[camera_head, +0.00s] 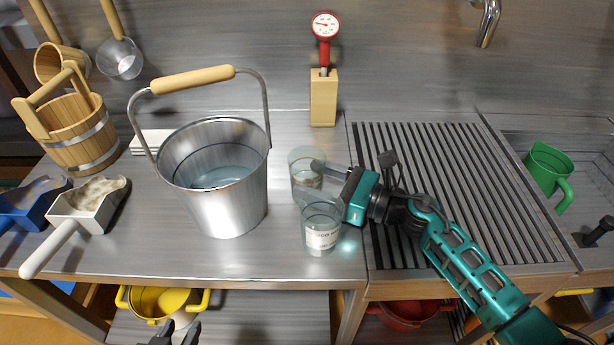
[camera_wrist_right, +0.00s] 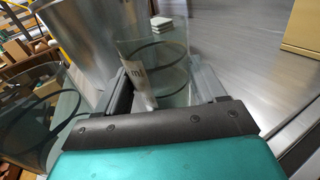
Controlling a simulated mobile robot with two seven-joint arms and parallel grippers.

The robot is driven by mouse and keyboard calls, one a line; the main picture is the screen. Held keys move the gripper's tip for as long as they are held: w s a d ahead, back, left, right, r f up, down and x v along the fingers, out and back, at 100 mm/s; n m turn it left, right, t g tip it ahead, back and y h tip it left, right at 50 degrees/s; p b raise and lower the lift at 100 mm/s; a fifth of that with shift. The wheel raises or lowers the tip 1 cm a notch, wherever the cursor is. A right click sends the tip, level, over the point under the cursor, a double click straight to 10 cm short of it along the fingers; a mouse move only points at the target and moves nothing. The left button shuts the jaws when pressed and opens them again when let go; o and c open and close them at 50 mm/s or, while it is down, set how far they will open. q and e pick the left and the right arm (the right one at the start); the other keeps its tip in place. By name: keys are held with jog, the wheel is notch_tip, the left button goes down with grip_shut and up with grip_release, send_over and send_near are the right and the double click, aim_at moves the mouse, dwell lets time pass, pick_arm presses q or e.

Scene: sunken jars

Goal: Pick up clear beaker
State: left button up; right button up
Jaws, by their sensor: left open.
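Two clear beakers stand on the steel counter (camera_head: 285,255). The rear clear beaker (camera_head: 304,161) is at the right gripper's fingers; it also shows in the right wrist view (camera_wrist_right: 168,75), with a printed "ml" mark. The front clear beaker (camera_head: 321,238) has a white label and stands close beside the right gripper; it appears at the left in the right wrist view (camera_wrist_right: 30,105). My right gripper (camera_head: 318,180) has a finger on either side of the rear beaker; whether they press on it is unclear. My left gripper (camera_head: 181,330) is open at the bottom edge, partly cut off.
A metal bucket (camera_head: 215,205) with a raised wooden handle stands just left of the beakers. A wooden block (camera_head: 323,100) with a red gauge (camera_head: 325,27) stands behind. A slatted drainboard (camera_head: 480,180) lies right. Scoops (camera_head: 92,202) and a wooden pail (camera_head: 78,133) are left.

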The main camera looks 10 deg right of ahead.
jog(key=shift+c, duration=1.4)
notch_tip(320, 180, up, 20)
jog(key=p, duration=0.3)
jog(key=shift+p, duration=0.4)
jog(key=o, duration=0.5)
jog(key=c, duration=0.7)
